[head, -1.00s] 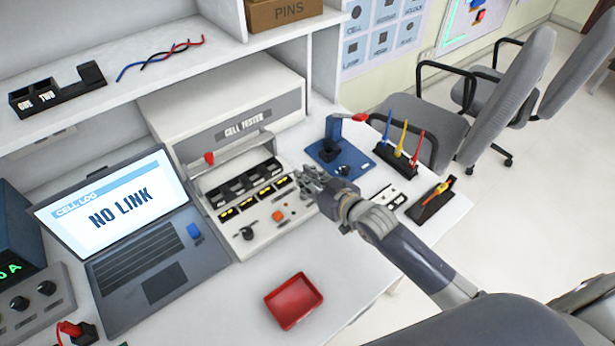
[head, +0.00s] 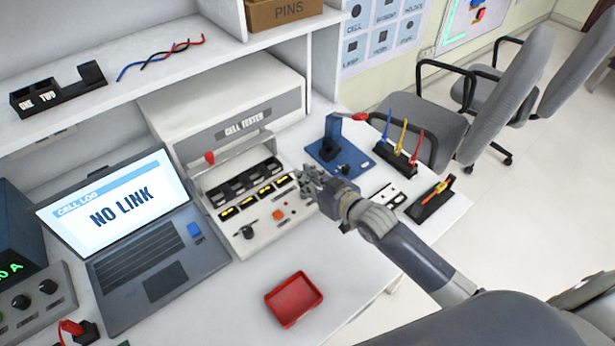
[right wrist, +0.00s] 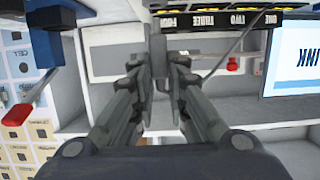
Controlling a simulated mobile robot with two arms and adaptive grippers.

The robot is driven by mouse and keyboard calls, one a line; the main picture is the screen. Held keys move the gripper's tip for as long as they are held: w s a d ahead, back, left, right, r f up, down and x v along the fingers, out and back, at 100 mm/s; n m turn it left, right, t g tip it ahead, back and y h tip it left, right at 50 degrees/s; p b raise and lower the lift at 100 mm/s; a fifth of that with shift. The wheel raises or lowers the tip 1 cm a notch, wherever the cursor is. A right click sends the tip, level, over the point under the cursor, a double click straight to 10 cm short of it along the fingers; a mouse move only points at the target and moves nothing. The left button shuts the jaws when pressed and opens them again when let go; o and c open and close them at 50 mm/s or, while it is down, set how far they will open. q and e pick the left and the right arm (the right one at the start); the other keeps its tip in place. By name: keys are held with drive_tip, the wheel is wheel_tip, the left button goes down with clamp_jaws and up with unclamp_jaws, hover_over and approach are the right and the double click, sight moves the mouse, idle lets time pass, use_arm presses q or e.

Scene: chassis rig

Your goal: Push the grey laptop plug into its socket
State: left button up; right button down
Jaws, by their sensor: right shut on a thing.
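My right gripper (head: 303,181) is just past the right edge of the cell tester (head: 250,205), fingers pointing left. In the right wrist view the gripper (right wrist: 158,65) is shut on a slim grey piece, the grey plug (right wrist: 158,58), mostly hidden between the fingers. A thin grey cable (right wrist: 228,58) runs from near the fingers toward the tester. The laptop (head: 150,245) stands open left of the tester, its screen reading "NO LINK". I cannot make out the socket. My left gripper is not in view.
A red tray (head: 293,299) lies in front of the tester. A blue stand (head: 335,160) and a rack of colored tools (head: 400,155) stand to the right. A red-tipped lever (head: 209,158) rises over the tester. The bench between laptop and tray is clear.

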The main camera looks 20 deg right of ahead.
drive_tip(key=shift+r+p, duration=0.1)
drive_tip(key=shift+p, duration=0.2)
drive_tip(key=shift+f+b, duration=1)
drive_tip(key=shift+f, duration=0.45)
drive_tip(key=c, duration=1.5)
unclamp_jaws()
drive_tip(key=shift+s, duration=0.1)
drive_tip(key=v, duration=1.2)
drive_tip(key=shift+r, duration=0.1)
